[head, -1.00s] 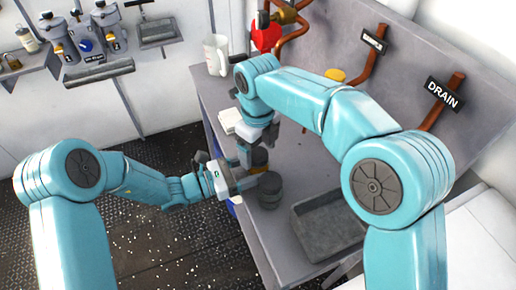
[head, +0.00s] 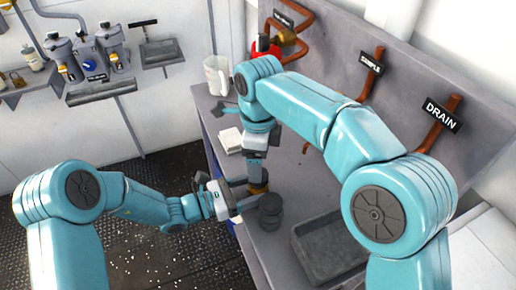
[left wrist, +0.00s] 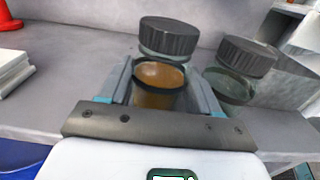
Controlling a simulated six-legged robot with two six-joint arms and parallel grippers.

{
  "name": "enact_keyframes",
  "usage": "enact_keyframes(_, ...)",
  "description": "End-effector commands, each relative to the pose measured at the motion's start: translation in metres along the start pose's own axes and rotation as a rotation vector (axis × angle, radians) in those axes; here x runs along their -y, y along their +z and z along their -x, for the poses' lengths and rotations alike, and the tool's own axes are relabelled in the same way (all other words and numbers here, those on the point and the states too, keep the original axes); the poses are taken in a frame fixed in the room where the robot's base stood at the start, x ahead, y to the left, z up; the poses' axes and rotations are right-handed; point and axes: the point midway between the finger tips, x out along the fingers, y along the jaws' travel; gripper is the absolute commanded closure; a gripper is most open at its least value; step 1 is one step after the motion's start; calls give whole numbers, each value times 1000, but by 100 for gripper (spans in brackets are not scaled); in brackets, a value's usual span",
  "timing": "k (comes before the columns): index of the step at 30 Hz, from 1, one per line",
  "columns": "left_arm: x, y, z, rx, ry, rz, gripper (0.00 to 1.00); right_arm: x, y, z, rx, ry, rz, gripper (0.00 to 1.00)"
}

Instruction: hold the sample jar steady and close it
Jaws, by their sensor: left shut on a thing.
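The sample jar (left wrist: 160,88) has amber contents and a dark rim. It sits upright between the fingertips of my left gripper (left wrist: 160,95), which is shut on it. In the head view the amber jar (head: 258,188) shows only partly, at the end of my left gripper (head: 245,195). My right gripper (head: 256,168) points down over the jar in the head view. Its fingertips are small and partly merged with the jar, so its opening is unclear. No right gripper shows in the left wrist view. I cannot make out a separate loose lid.
Two dark-lidded jars stand close beyond the held one: one behind it (left wrist: 168,36), another to the right (left wrist: 242,55). A grey tray (head: 330,245) lies on the bench nearer me. A white block (head: 231,140) and a pitcher (head: 216,75) stand farther back. Pipes line the wall panel.

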Motion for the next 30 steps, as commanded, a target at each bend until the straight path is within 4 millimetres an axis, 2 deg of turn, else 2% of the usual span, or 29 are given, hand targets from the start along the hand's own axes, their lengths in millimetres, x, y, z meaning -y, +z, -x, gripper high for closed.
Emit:
enact_keyframes(3,0,-1,0,-2,0,1,100,-1,-1,0,-3,4,323,22)
enact_keyframes(30,0,-1,0,-2,0,1,100,-1,-4,12,16,19,2811,22)
